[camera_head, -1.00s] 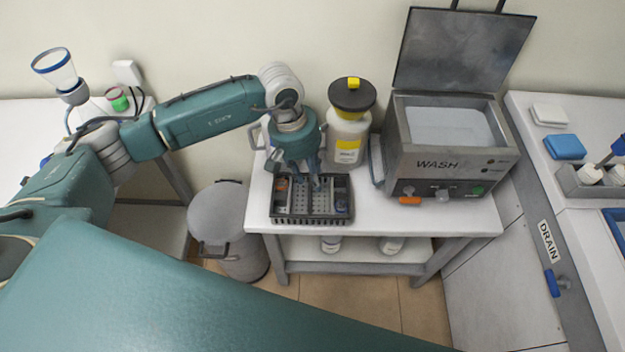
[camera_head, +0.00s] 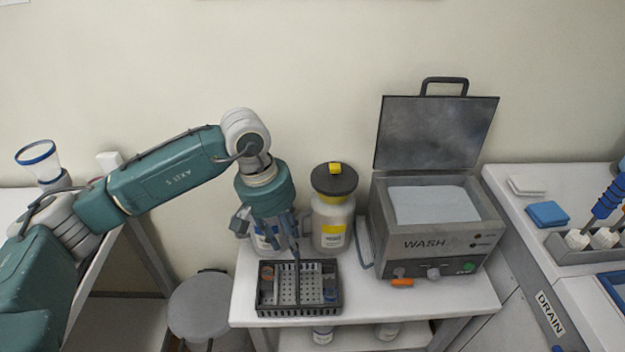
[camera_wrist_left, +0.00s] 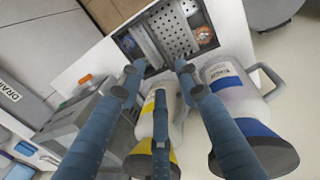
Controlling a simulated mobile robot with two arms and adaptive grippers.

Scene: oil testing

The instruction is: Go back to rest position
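My left gripper (camera_head: 277,244) points down over the cart, above and behind a dark tray. In the left wrist view my left gripper's fingers (camera_wrist_left: 158,88) are spread apart with nothing between them. The dark tray (camera_head: 296,309) holds a perforated plate and small parts; it also shows in the left wrist view (camera_wrist_left: 207,20), beyond the fingertips. The gripper appears raised clear of the tray. My right gripper is in neither view.
A yellow-banded jug (camera_head: 330,231) and a blue-banded jug (camera_wrist_left: 232,100) stand close behind the gripper. The WASH bath (camera_head: 425,245) has its lid (camera_head: 436,135) raised. A grey bin (camera_head: 200,310) stands left of the cart (camera_head: 408,306).

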